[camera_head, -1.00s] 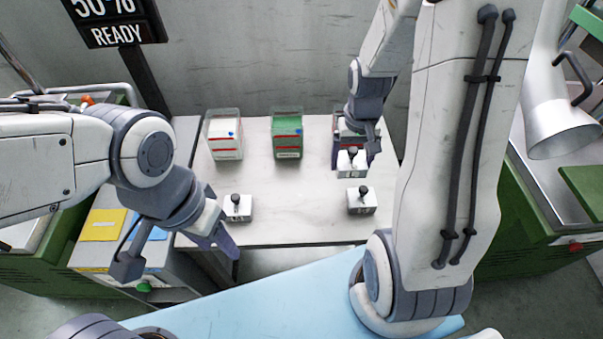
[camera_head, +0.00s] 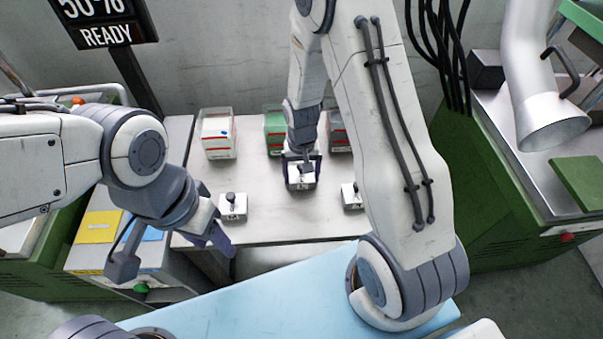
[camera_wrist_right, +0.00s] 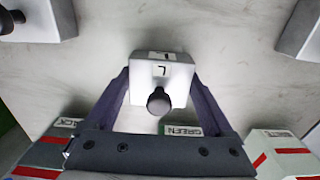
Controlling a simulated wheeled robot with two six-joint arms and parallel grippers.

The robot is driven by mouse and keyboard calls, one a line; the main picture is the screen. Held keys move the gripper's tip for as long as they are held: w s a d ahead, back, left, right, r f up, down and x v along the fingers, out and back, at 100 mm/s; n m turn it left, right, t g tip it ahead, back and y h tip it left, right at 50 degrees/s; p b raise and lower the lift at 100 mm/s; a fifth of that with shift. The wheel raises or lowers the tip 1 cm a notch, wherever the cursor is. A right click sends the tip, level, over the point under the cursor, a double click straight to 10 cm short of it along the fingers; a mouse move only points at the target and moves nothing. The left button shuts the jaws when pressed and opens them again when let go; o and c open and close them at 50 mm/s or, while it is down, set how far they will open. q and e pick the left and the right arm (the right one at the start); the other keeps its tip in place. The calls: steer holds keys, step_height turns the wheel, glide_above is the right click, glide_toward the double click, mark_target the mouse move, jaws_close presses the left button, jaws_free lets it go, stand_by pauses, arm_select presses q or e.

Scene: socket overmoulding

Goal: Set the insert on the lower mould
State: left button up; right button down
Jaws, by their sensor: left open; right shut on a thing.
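My right gripper (camera_head: 301,172) is shut on a white insert block (camera_head: 301,183) with a black knob on top. In the right wrist view the block (camera_wrist_right: 161,77) sits between the two dark fingers (camera_wrist_right: 163,90), with a black mark on its face. Its height over the table is hard to tell. My left gripper (camera_head: 222,240) is open and empty by the table's front left edge. Another white block (camera_head: 233,207) with a black knob stands on the table at left. A third (camera_head: 350,196) is partly behind my right arm. I cannot make out a lower mould.
A white bin (camera_head: 218,143), a green bin (camera_head: 275,130) and a dark bin (camera_head: 338,135) stand along the back of the white table (camera_head: 262,215). A green machine (camera_head: 500,190) with a metal top stands at right. The table's middle is clear.

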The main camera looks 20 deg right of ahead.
steer(key=shift+f, duration=0.15)
jaws_free()
